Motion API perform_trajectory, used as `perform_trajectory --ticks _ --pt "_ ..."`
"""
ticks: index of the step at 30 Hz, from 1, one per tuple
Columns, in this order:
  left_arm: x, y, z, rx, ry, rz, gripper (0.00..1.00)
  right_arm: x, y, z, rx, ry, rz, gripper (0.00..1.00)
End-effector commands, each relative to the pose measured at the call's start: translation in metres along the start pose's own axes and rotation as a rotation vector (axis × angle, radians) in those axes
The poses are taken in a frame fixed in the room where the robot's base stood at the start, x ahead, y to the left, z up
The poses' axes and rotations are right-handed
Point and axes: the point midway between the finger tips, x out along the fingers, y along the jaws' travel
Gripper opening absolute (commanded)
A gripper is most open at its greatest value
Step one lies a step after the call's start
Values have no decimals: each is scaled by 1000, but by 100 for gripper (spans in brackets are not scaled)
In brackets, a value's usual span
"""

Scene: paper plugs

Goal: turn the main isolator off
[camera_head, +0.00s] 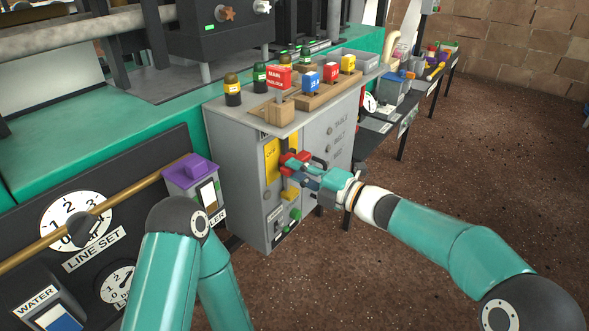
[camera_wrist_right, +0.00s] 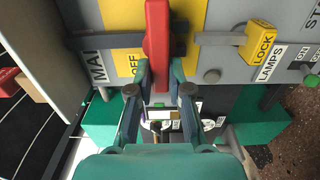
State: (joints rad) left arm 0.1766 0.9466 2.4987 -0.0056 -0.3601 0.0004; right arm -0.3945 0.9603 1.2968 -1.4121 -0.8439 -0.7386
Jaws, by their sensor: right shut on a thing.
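The main isolator is a red handle (camera_head: 289,158) on the front of the grey cabinet (camera_head: 234,170), over a yellow label plate (camera_head: 271,160). My right gripper (camera_head: 304,172) is at the handle. In the right wrist view the red handle (camera_wrist_right: 158,35) runs between the fingers of the right gripper (camera_wrist_right: 158,88), which are shut on it. The word OFF shows on the yellow plate (camera_wrist_right: 124,30) beside the handle, and part of a MAIN label shows further left. My left arm comes in at the bottom of the head view, but its gripper is not in view.
A yellow LOCK piece (camera_wrist_right: 258,40) sits near the handle. Colored tagged plugs, including a red one (camera_head: 279,77), stand on wooden blocks on the cabinet top. A dial panel (camera_head: 75,235) with a brass rod is at left. Brown floor (camera_head: 420,180) is clear at right.

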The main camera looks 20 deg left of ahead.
Motion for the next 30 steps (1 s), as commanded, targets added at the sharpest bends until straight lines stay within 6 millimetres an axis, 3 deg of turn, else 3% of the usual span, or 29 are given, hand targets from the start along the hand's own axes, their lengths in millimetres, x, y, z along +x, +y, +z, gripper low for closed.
perform_trajectory --ticks 3,4,8,20,26,30 --pt "0 0 0 0 0 0 40 -2 -5 4 0 -10 -9 0" --pt "0 0 0 0 0 0 40 -2 -5 4 1 -11 -9 23" --pt "0 0 0 0 0 0 40 -1 -4 3 1 -9 -8 44" --pt "0 0 0 0 0 0 40 -5 -1 2 2 -6 -3 44" --pt "0 0 0 0 0 0 40 -33 -1 4 3 -8 -3 44" --pt "0 0 0 0 0 0 40 -62 -2 5 3 -10 -4 44"
